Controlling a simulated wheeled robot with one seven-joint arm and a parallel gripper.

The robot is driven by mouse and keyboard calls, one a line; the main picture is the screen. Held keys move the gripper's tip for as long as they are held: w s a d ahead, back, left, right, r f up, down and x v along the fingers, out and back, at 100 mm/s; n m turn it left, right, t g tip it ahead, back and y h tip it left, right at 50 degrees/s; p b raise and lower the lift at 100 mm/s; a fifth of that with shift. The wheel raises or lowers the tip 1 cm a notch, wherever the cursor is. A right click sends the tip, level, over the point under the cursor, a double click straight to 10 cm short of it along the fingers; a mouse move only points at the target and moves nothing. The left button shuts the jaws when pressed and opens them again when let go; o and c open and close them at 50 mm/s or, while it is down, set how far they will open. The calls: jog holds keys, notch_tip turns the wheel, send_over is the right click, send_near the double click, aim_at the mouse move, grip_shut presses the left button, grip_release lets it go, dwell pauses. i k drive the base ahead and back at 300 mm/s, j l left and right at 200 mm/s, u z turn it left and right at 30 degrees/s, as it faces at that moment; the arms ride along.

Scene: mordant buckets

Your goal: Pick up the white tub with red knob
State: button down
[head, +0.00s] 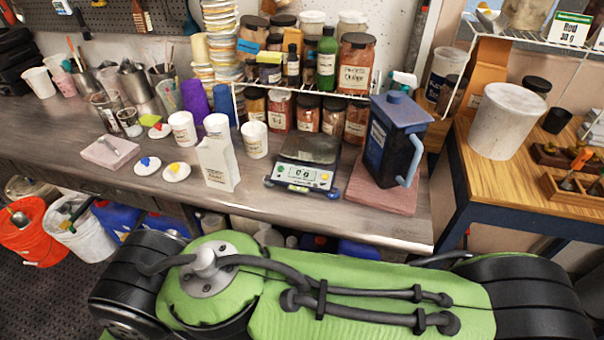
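A small, low white round piece with a red spot on top (160,131) lies on the grey counter, left of the white cups. It best fits the white tub with red knob, but it is too small to tell whether the red part is a knob. Two similar white pieces lie nearer the front: one with a blue top (147,166) and one with a yellow top (176,172). My green and black arm spans the bottom of the head view, below the counter edge. My gripper is not in view.
White cups (183,130) and a white carton (218,165) stand right of the red-topped piece. A pink slab (110,150) lies to its left. A scale (306,165) and a dark blue jug (393,140) stand farther right. The counter's front strip is mostly clear.

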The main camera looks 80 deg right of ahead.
aim_at(184, 130)
jog(key=z, duration=1.8)
